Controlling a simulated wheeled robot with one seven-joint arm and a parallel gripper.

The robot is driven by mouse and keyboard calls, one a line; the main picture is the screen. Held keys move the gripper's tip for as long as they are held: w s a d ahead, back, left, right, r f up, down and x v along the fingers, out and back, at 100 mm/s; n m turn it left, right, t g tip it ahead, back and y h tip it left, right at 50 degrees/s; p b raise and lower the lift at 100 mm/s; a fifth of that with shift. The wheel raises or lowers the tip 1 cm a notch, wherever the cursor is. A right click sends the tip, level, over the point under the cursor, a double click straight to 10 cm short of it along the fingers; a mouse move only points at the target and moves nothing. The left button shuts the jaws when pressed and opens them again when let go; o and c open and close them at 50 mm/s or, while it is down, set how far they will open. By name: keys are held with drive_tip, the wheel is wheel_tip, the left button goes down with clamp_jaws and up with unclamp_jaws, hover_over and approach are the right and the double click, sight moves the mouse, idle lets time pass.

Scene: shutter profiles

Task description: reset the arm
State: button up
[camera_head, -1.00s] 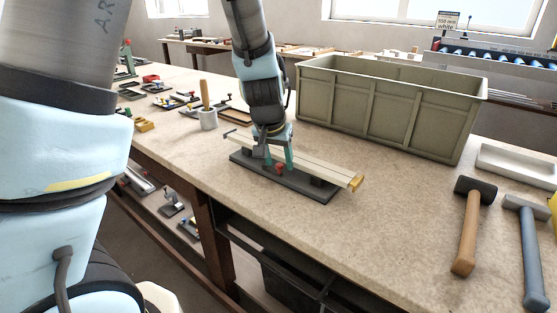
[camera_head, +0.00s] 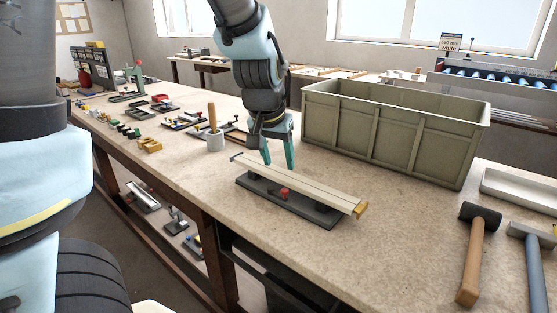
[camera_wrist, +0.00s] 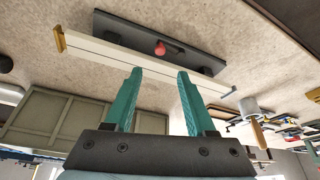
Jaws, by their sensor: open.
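My gripper (camera_head: 279,166) is open and empty, with two green fingers, just above and behind the left half of a pale shutter profile. In the wrist view its fingers (camera_wrist: 158,73) stand apart, with nothing between them. The profile (camera_head: 305,185) is long, cream-coloured and has a yellow end piece (camera_head: 360,209) at its right end. It lies along a dark grey fixture (camera_head: 318,218) with a red knob (camera_head: 284,192) at the front. The profile (camera_wrist: 100,48) and the red knob (camera_wrist: 160,48) also show in the wrist view.
A large olive crate (camera_head: 345,137) stands behind the profile. A black-headed mallet (camera_head: 476,260) and a second hammer (camera_head: 536,265) lie at the right, near a white tray (camera_head: 520,190). A grey cup (camera_head: 215,142) with a wooden handle and several small fixtures stand at the left.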

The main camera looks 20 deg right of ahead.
drive_tip(key=a+f+n+g+y, duration=0.1)
drive_tip(key=a+f+n, duration=0.1)
drive_tip(key=a, duration=1.2)
drive_tip(key=a+f+n+y, duration=0.2)
drive_tip(key=a+n, duration=0.3)
drive_tip(key=a, duration=0.9)
drive_tip(key=shift+s+a+f+g, duration=0.25)
drive_tip(key=shift+s+a+g, duration=0.1)
drive_tip(key=shift+s+g, duration=0.1)
